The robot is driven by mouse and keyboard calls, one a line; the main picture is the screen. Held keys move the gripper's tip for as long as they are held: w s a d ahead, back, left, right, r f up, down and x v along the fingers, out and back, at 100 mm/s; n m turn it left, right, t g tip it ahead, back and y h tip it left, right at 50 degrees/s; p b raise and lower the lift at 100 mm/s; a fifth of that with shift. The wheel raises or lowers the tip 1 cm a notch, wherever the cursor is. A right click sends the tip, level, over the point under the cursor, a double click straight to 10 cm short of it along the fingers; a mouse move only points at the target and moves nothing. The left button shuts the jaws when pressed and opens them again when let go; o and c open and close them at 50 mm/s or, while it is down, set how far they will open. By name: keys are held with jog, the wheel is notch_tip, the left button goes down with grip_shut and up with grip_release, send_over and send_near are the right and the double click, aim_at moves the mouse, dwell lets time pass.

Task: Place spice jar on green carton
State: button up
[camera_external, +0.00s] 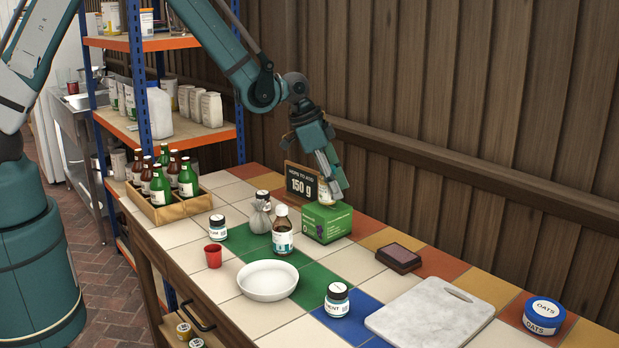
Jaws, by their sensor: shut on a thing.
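The green carton (326,223) stands upright on the tiled table near the back wall. My gripper (333,193) points down above the carton. It is shut on a small jar (324,194) with a pale, yellowish look, which I take to be the spice jar. The fingers hide much of the jar. The jar is right over the carton's top, and I cannot tell whether it touches it.
A black sign (299,183) stands behind the carton, and a brown bottle (282,232) in front. A white bowl (267,281), red cup (213,256), white-labelled jar (337,300), marble board (431,313) and dark pad (398,257) are nearby. A bottle crate (168,211) stands left.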

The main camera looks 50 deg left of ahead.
jog(key=shift+f, duration=0.5)
jog(key=shift+f, duration=0.15)
jog(key=o, duration=1)
jog(key=shift+c, duration=0.2)
jog(key=shift+r, duration=0.2)
jog(key=v, duration=1.2)
jog(key=shift+p, duration=0.3)
